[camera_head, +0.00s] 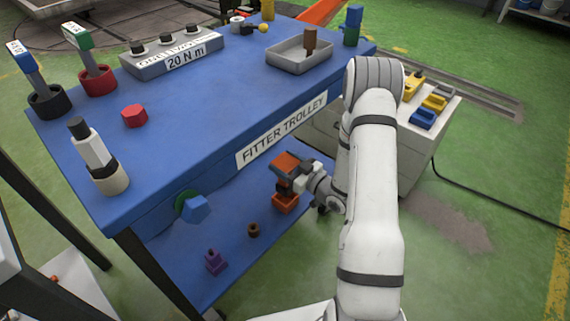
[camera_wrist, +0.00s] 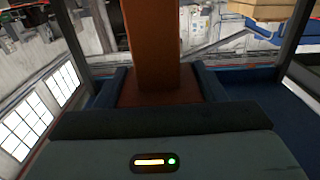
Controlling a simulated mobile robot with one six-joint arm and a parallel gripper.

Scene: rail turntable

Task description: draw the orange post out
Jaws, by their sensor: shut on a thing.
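The orange post (camera_head: 286,162) is at the lower shelf of the blue trolley, below the front edge of its top. My gripper (camera_head: 284,185) reaches it from the right and is shut on it. An orange part also shows below the jaws (camera_head: 285,204); I cannot tell whether it is the post's lower end or a holder. In the wrist view the post (camera_wrist: 152,45) fills the middle, brownish orange, between my dark fingers. Whether its lower end is seated or clear of the shelf is hidden.
The trolley top (camera_head: 215,130) overhangs the lower shelf (camera_head: 215,280). A purple piece (camera_head: 215,262) and a brown piece (camera_head: 253,230) stand left of my gripper. A blue knob (camera_head: 195,208) juts from the trolley front. A pale cabinet (camera_head: 412,150) stands at right.

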